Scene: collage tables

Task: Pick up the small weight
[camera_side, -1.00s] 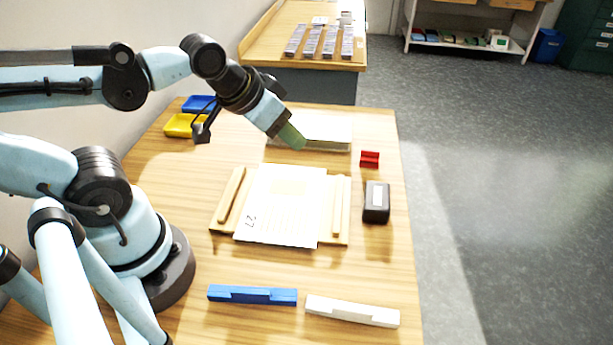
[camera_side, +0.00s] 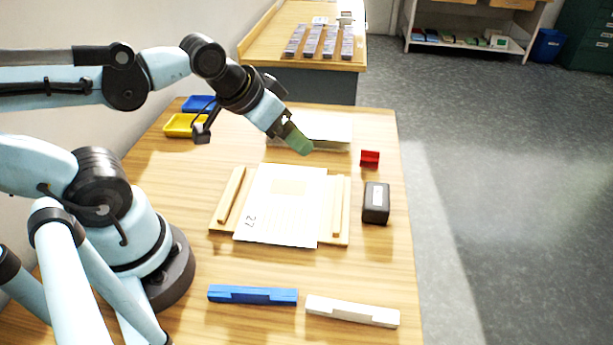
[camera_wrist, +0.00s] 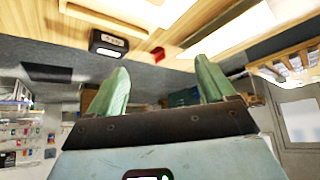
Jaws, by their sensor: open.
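The small weight looks to be the dark block with a pale label (camera_side: 376,203), standing on the right side of the table, right of the paper board. It also shows in the wrist view (camera_wrist: 107,43), beyond the left finger. My gripper (camera_side: 297,141) has green fingers and hangs above the back part of the table, to the left of and behind the dark block. In the wrist view the fingers (camera_wrist: 161,72) are spread apart with nothing between them. The gripper is open, empty and clear of the block.
A red piece (camera_side: 370,158) sits behind the dark block. A wooden board with rails (camera_side: 229,200) holds a printed sheet (camera_side: 285,215). Blue (camera_side: 252,294) and white (camera_side: 352,311) bars lie at the front. A yellow tray (camera_side: 183,125) is back left; a pale flat item (camera_side: 325,128) is at the back.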

